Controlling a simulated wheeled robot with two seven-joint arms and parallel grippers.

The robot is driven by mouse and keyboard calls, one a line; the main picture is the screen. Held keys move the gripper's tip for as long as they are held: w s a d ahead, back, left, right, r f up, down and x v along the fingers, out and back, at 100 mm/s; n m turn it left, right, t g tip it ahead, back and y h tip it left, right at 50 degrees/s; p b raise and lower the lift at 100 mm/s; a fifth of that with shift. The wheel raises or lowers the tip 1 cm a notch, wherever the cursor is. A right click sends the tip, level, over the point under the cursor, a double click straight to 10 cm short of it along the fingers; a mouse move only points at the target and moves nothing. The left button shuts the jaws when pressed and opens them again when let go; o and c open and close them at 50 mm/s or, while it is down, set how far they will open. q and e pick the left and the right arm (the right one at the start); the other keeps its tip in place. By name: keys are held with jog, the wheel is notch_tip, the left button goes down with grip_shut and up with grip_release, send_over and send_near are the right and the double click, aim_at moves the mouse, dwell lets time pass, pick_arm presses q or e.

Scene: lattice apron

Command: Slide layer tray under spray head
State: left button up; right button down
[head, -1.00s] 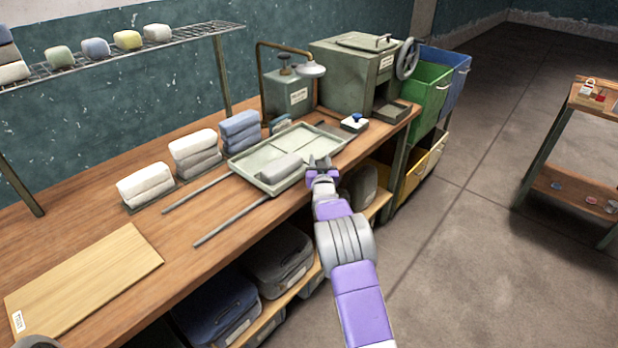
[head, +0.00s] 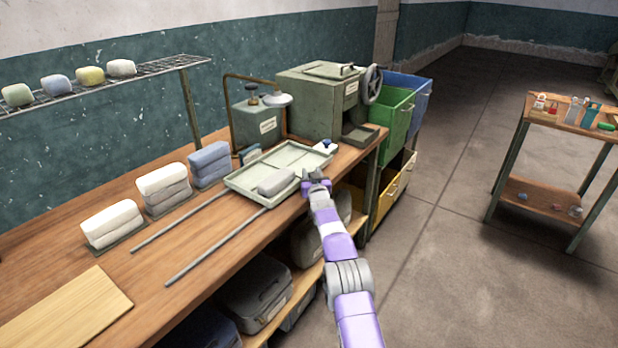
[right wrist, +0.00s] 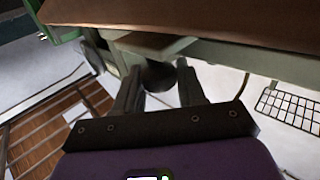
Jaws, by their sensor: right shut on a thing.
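The layer tray (head: 240,187), pale green and shallow with dividers, lies across two grey rails on the wooden bench. A grey block (head: 276,182) rests on it. The spray head (head: 279,100) is a pale disc on a bent brown pipe by a green box, above the tray in the head view. I cannot tell how fully the tray lies under it. My right gripper (head: 316,178) is at the tray's front edge, shut on it. In the right wrist view, my fingers (right wrist: 160,92) are around a dark round knob (right wrist: 159,76). My left gripper is out of view.
Stacked cloth-like blocks (head: 163,190) stand behind the rails (head: 215,246). A green press box (head: 318,105) with a handwheel stands beyond the tray, with a small blue-and-white item (head: 324,147) near it. Coloured bins (head: 397,122) hang at the bench's end. A small cart (head: 548,118) stands right.

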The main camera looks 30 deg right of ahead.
jog(key=shift+d+r, duration=0.2)
jog(key=shift+d, duration=0.05)
jog(key=c, duration=1.1)
grip_release()
jog(key=o, duration=0.3)
jog(key=shift+w+d+f, duration=0.1)
jog(key=shift+d+f, duration=0.05)
jog(key=shift+f, duration=0.05)
jog(key=shift+a, duration=0.25)
jog(key=shift+s+a, duration=0.1)
jog(key=shift+s, duration=0.2)
jog(key=shift+p+v, duration=0.65)
jog(key=shift+v, duration=2.8)
